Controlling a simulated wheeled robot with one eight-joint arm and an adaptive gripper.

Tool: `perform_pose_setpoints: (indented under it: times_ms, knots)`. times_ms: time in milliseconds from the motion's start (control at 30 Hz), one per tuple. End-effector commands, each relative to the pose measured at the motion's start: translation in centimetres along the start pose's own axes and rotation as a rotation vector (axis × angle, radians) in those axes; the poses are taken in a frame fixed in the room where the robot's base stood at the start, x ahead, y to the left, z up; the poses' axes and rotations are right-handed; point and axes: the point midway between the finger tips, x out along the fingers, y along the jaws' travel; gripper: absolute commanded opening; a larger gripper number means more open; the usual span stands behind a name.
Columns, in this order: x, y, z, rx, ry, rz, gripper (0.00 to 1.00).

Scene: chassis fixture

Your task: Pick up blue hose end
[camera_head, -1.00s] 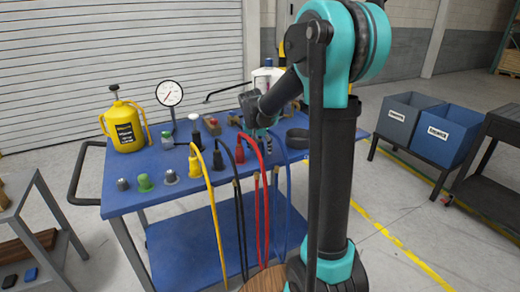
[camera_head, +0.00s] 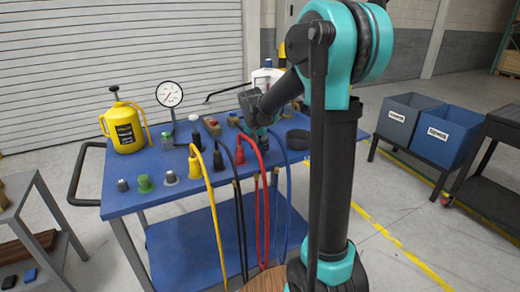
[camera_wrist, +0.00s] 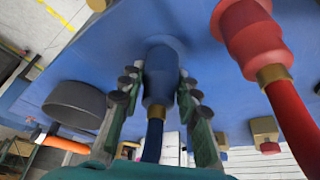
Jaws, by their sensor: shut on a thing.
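The blue hose end (camera_wrist: 160,75) is a blue cylindrical fitting standing on the blue table top in the wrist view. Its blue hose (camera_wrist: 153,140) leads back between my fingers, and in the head view the hose (camera_head: 289,190) hangs over the table's front edge. My gripper (camera_wrist: 157,90) has one finger on each side of the fitting and is shut on it. In the head view my gripper (camera_head: 262,135) is at the table's right part, and it hides the blue fitting. The fitting's wide end is at or very near the table surface; I cannot tell if they touch.
The red hose end (camera_wrist: 250,38) stands close beside my gripper. A dark round dish (camera_wrist: 75,105) is on its other side. Black (camera_head: 238,152) and yellow (camera_head: 195,165) hose ends stand farther left. The blue table (camera_head: 130,193) also holds a gauge (camera_head: 169,94) and a yellow can (camera_head: 124,127).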

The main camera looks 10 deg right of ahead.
Motion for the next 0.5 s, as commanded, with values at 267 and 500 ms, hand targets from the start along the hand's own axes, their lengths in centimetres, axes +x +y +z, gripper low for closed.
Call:
perform_pose_setpoints:
  times_ms: [267,500]
  knots:
    - [-3.8,0.0,-1.5,0.000,0.000,0.000,0.00]
    - [-9.8,0.1,-4.0,0.000,0.000,0.000,0.00]
